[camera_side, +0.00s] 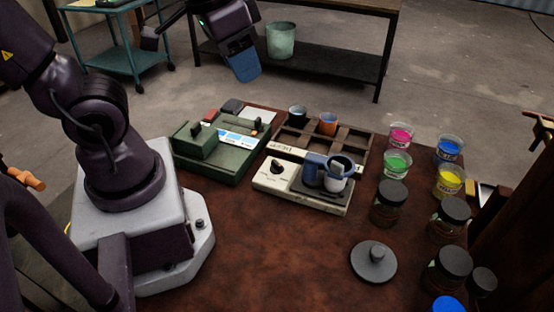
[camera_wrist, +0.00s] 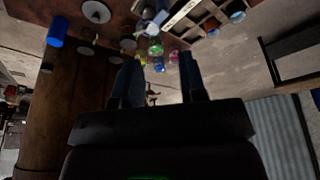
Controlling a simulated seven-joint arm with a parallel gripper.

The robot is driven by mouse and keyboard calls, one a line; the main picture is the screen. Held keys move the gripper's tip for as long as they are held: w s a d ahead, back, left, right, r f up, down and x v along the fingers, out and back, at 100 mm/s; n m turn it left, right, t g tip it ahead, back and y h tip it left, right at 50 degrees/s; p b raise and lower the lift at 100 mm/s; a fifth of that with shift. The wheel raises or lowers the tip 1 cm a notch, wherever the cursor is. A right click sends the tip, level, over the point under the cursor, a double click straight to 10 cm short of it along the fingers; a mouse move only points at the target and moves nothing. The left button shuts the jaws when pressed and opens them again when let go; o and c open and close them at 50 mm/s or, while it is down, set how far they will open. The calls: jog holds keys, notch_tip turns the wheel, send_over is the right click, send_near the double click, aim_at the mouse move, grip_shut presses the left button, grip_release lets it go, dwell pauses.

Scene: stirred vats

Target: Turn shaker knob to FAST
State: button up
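The shaker (camera_side: 302,187) is a low cream box on the brown table in the side view, with a dark platform on its right half. Its black knob (camera_side: 277,167) sits on the left part of the top face; the marks around it are too small to read. A blue holder with a pale cup (camera_side: 334,182) stands on the platform. My gripper (camera_side: 245,72) is raised behind the table, well apart from the knob. In the wrist view my gripper (camera_wrist: 158,75) shows two separated blue fingers with nothing between them. The knob cannot be made out there.
A green device (camera_side: 212,163) stands left of the shaker, and a compartment tray (camera_side: 350,151) with cups stands behind it. Paint cups (camera_side: 397,164) and dark-lidded jars (camera_side: 389,204) line the right side. A grey disc (camera_side: 373,262) lies in front. The front middle table is clear.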

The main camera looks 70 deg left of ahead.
jog(key=w+a+f+n+g, duration=0.35)
jog(key=f+n, duration=0.25)
jog(key=f, duration=0.2)
jog(key=n, duration=1.4)
send_near(277, 162)
notch_tip(277, 162, down, 9)
jog(key=shift+f, duration=0.1)
jog(key=shift+c, duration=0.2)
grip_shut()
